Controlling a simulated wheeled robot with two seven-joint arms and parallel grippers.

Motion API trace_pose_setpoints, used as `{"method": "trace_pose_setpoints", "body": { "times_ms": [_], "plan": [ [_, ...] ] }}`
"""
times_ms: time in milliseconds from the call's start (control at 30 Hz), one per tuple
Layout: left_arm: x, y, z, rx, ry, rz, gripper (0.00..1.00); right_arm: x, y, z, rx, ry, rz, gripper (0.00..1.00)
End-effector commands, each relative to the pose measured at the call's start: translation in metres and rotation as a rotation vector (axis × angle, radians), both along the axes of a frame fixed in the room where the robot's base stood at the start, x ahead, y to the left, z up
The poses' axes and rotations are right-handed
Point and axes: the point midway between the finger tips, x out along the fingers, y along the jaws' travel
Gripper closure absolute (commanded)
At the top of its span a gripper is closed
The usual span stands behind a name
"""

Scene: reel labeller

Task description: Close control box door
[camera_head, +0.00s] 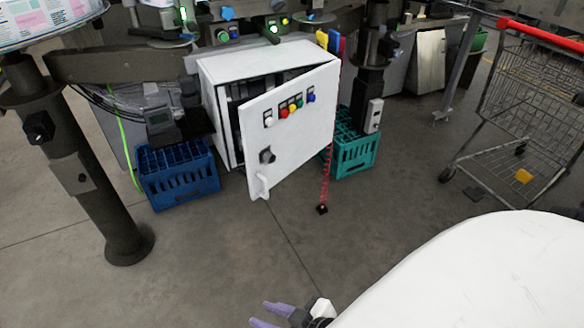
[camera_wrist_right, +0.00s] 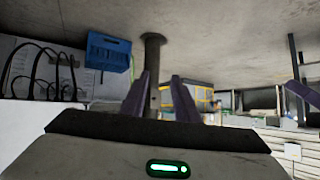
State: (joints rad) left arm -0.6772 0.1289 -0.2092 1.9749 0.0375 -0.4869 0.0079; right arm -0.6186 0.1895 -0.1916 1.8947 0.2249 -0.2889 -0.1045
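The white control box (camera_head: 222,110) stands in the middle of the head view. Its door (camera_head: 290,140) is ajar and swung out toward me, with a dark gap at the left side. The door carries coloured buttons (camera_head: 290,108), a dark round knob (camera_head: 267,156) and a white handle (camera_head: 260,186) at its lower left. My right gripper (camera_head: 267,314) is low at the bottom edge, well apart from the door. In the wrist view its two purple fingers (camera_wrist_right: 160,90) stand apart with nothing between them. My left gripper is not in the head view; a purple shape at the wrist view's right edge may be its finger.
A blue crate (camera_head: 178,178) stands left of the box and a green crate (camera_head: 354,154) right of it. A dark post (camera_head: 95,190) stands at the left, a wire cart (camera_head: 520,120) at the right. The floor before the door is clear.

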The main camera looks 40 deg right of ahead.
Motion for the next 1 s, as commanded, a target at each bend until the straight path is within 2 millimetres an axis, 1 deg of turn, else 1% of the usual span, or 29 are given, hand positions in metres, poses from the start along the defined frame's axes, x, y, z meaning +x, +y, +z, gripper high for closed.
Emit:
{"method": "trace_pose_setpoints", "body": {
  "times_ms": [33,67,100,167,200,267,300,400,467,533,667,900,1000],
  "plan": [
    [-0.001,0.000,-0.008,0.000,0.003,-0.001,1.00,0.022,-0.014,0.003,0.008,-0.085,-0.009,0.72],
    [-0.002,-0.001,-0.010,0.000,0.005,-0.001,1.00,0.035,-0.024,0.008,0.016,-0.141,-0.022,0.72],
    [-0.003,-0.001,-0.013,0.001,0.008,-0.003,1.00,0.052,-0.040,0.017,0.022,-0.215,-0.047,0.72],
    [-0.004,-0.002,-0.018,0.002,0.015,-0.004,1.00,0.074,-0.068,0.031,0.022,-0.320,-0.098,0.72],
    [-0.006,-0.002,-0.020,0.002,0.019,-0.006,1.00,0.087,-0.088,0.041,0.017,-0.385,-0.136,0.72],
    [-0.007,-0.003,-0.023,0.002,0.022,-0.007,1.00,0.101,-0.117,0.055,0.003,-0.467,-0.197,0.72],
    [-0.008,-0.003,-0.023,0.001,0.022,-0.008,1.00,0.108,-0.135,0.063,-0.006,-0.511,-0.237,0.72],
    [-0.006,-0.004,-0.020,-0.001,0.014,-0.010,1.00,0.118,-0.166,0.077,-0.026,-0.585,-0.308,0.72],
    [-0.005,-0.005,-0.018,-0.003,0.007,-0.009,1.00,0.123,-0.176,0.082,-0.032,-0.606,-0.331,0.72],
    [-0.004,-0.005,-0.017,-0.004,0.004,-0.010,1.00,0.129,-0.181,0.084,-0.035,-0.617,-0.342,0.72],
    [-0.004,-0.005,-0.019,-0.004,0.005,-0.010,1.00,0.149,-0.182,0.085,-0.034,-0.618,-0.343,0.72],
    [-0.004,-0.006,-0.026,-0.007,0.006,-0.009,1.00,0.194,-0.184,0.084,-0.033,-0.617,-0.341,0.72],
    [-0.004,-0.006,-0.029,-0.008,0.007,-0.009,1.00,0.208,-0.185,0.083,-0.033,-0.614,-0.341,0.72]
  ]
}}
